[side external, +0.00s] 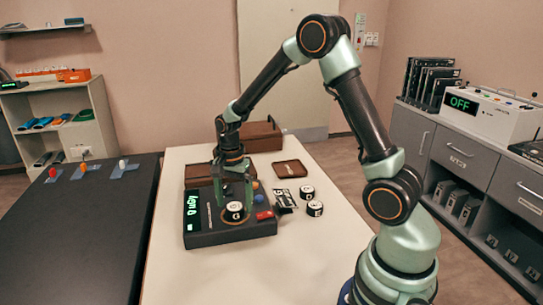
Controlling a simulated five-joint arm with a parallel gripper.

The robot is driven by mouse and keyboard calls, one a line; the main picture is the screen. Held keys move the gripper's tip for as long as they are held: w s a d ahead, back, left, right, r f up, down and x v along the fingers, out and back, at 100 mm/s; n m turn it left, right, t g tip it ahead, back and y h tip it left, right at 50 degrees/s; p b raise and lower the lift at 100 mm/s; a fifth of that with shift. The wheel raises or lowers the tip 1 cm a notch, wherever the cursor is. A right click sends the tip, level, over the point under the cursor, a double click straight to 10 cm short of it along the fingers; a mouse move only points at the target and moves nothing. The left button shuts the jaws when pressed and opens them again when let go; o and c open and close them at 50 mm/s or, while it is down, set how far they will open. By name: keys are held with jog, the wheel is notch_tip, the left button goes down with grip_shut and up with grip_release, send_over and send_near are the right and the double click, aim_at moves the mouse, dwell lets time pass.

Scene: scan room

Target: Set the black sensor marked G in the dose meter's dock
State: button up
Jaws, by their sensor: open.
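The dose meter (205,238) is a dark box with a green display on its left end, standing on the pale table. A round black sensor with a white top (234,207) and what looks like a G on its front sits on the meter, within an orange ring that appears to be the dock. I cannot tell whether it is fully seated. My gripper (236,200) points down over the meter, its fingers open on either side of this sensor. The fingers partly cover the meter's back.
Two similar black-and-white discs (306,192) (315,209) and a dark printed card (284,198) lie right of the meter. A brown tray (290,169) and brown boxes (263,137) (199,175) are behind. The table's front is clear.

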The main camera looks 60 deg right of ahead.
aim_at(234, 207)
notch_tip(234, 207, up, 12)
jog(key=s+a+r+n+t, duration=0.2)
jog(key=s+a+r+n, duration=0.1)
jog(key=s+n, duration=0.3)
jog(key=s+a+r+n+t, duration=0.3)
jog(key=s+n, duration=0.3)
jog(key=n, duration=0.3)
jog(key=shift+s+a+n+t, duration=0.3)
jog(key=shift+a+n, duration=0.1)
jog(key=shift+a, duration=0.45)
jog(key=shift+c, duration=0.2)
